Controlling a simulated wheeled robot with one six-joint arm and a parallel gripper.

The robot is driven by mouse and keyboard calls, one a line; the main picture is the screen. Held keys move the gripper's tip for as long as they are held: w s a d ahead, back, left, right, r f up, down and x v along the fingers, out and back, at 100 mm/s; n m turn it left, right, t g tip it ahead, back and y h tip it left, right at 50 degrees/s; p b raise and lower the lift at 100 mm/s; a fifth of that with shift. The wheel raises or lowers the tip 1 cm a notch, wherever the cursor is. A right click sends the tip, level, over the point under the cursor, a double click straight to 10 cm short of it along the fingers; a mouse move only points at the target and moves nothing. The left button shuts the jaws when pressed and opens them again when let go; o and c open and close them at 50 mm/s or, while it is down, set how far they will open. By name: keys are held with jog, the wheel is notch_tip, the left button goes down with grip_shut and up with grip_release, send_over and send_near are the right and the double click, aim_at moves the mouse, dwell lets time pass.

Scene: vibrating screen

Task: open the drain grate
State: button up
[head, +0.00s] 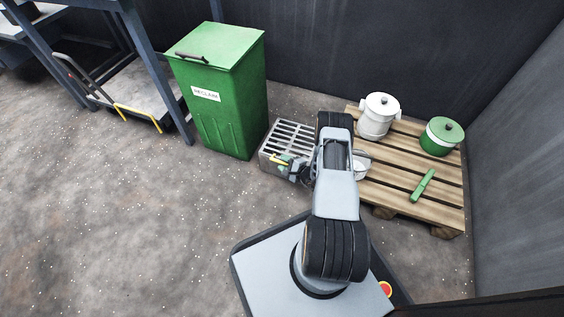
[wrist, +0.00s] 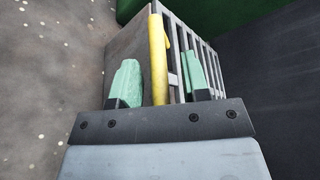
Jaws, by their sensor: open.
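The drain grate (head: 292,134) is a grey slatted cover on top of a low grey box, right of the green bin. It also shows in the wrist view (wrist: 186,40). A yellow handle (wrist: 158,50) runs along its near edge; in the head view the handle (head: 279,159) is partly hidden by my gripper (head: 284,164). My gripper also shows in the wrist view (wrist: 158,75), with its two pale green fingers open, one on each side of the handle. I cannot tell whether either finger touches it. The grate lies flat, and my arm hides its right part.
The green bin (head: 226,110) stands just left of the grate box. A wooden pallet (head: 385,185) to the right holds a white pot (head: 378,117), a green pot (head: 441,138) and a green tool (head: 423,186). The floor (head: 120,220) at left is clear.

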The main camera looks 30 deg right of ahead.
jog(key=shift+a, duration=0.15)
jog(key=shift+c, duration=0.4)
grip_shut()
